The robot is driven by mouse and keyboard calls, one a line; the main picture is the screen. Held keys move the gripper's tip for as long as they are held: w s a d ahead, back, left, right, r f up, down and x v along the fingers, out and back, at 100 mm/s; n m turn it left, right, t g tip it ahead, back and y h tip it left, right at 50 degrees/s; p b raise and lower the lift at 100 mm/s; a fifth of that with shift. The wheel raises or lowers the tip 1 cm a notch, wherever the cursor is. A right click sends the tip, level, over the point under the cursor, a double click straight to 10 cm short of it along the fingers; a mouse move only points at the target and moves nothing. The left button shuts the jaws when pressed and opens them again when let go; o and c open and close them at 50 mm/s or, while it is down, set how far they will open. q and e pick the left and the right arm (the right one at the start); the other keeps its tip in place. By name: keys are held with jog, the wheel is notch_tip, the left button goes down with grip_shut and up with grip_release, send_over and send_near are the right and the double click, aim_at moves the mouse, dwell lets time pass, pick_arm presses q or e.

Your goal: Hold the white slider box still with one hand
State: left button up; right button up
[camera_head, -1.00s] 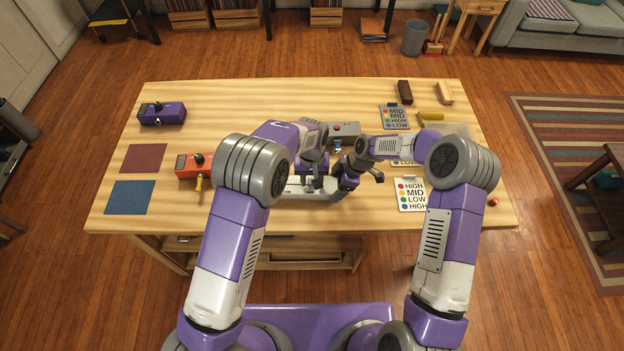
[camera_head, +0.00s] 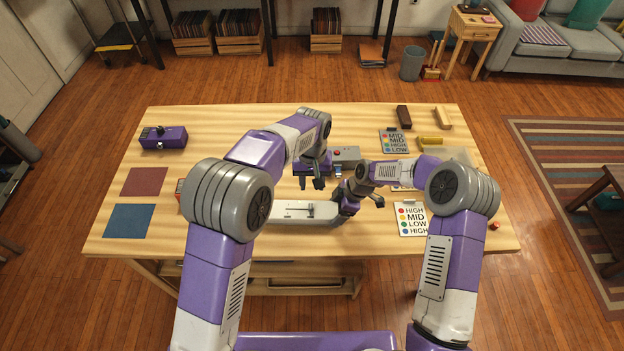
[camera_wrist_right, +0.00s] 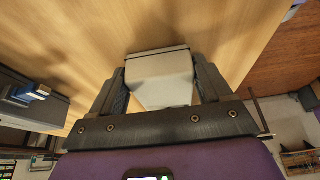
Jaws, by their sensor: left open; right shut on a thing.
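The white slider box (camera_head: 300,216) lies flat near the front middle of the table, with a dark slider on its top. My right gripper (camera_head: 341,204) is shut on its right end. In the right wrist view the box (camera_wrist_right: 160,78) sits between the two fingers. My left gripper (camera_head: 313,184) is open and empty, fingers pointing down, just behind the slider box and apart from it. The left end of the box is partly hidden by my left arm.
A grey box with a red button (camera_head: 346,156) stands behind my left gripper. A purple box (camera_head: 163,138) and red and blue mats (camera_head: 128,221) are at left. An orange box is mostly hidden by my left arm. Label cards (camera_head: 412,219) lie at right.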

jog(key=o, duration=1.1)
jog(key=v, duration=1.2)
jog(key=shift+d, duration=0.1)
notch_tip(320, 180, up, 10)
jog(key=p, duration=0.6)
jog(key=shift+f, duration=0.1)
